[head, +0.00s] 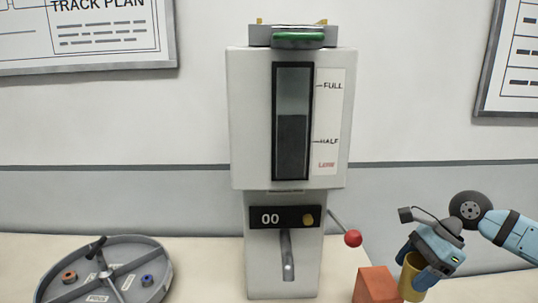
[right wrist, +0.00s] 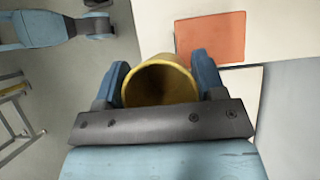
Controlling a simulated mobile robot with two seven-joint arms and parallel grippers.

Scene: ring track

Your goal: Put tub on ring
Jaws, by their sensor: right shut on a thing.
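A mustard-yellow tub (head: 410,279) is at the lower right of the head view. My right gripper (head: 416,268) is shut on it, with a blue finger on either side. In the right wrist view the tub (right wrist: 160,83) sits between both fingers, its round open mouth showing; I cannot make out any contents. No thing that is clearly a ring for the tub shows. A round grey sectioned tray (head: 62,298) with a raised rim is at the lower left, apart from the tub. My left gripper is not in view.
A tall grey dispenser (head: 240,120) with a level window, spout and red-knobbed lever (head: 353,239) stands in the middle. An orange block (head: 376,286) is just left of the tub. Small orange (head: 69,277) and blue (head: 147,280) pieces lie in the tray. Pale counter lies between tray and dispenser.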

